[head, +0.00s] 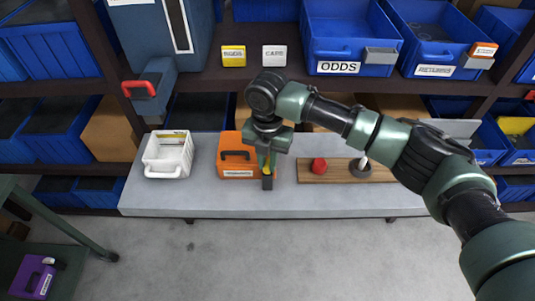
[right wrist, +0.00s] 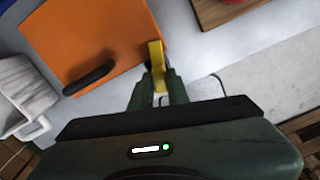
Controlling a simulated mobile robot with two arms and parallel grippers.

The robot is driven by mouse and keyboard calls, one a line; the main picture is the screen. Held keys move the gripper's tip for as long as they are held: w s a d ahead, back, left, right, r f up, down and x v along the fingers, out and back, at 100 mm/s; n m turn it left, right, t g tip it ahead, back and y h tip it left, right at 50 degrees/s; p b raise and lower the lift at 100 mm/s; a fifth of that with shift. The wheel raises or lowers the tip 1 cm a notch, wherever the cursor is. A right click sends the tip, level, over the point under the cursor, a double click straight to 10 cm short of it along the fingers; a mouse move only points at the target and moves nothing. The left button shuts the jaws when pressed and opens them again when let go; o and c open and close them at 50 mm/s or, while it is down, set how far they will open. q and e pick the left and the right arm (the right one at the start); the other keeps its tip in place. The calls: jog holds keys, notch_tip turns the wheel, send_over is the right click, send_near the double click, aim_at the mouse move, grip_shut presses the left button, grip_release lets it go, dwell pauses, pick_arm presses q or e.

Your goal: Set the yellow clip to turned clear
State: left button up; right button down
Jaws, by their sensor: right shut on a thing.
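The yellow clip (right wrist: 157,66) is at the right edge of the orange box (right wrist: 95,40) in the right wrist view. In the head view the clip (head: 267,170) is a small yellow patch at my gripper, on the right side of the orange box (head: 232,145). My right gripper (right wrist: 160,78) is shut on the yellow clip, reaching down from above; it also shows in the head view (head: 267,178). The fingers hide part of the clip, and I cannot tell its exact turn. My left gripper is not in view.
The orange box stands on a grey bench (head: 205,195). A white basket (head: 168,160) is to its left. A wooden board (head: 340,175) with a red knob (head: 319,166) is to its right. Blue bins (head: 350,45) fill the shelves behind. A purple box (head: 35,275) is at lower left.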

aim_at(268, 164)
jog(key=m+p, duration=0.4)
jog(key=m, duration=0.1)
jog(key=m+p, duration=0.2)
jog(key=p, duration=0.1)
jog(key=shift+r, duration=0.3)
jog(key=m+p, duration=0.2)
jog(key=m, duration=0.2)
jog(key=shift+p, duration=0.4)
jog(key=shift+w+f+m+p, duration=0.15)
jog(key=shift+m+p, duration=0.9)
jog(key=shift+m, duration=0.55)
jog(key=c, duration=1.4)
grip_release()
jog(key=shift+f, duration=0.1)
jog(key=shift+o, duration=0.2)
notch_tip(268, 164, up, 7)
jog(key=shift+f+b, duration=0.2)
jog(key=shift+b, duration=0.6)
jog(key=shift+r, duration=0.6)
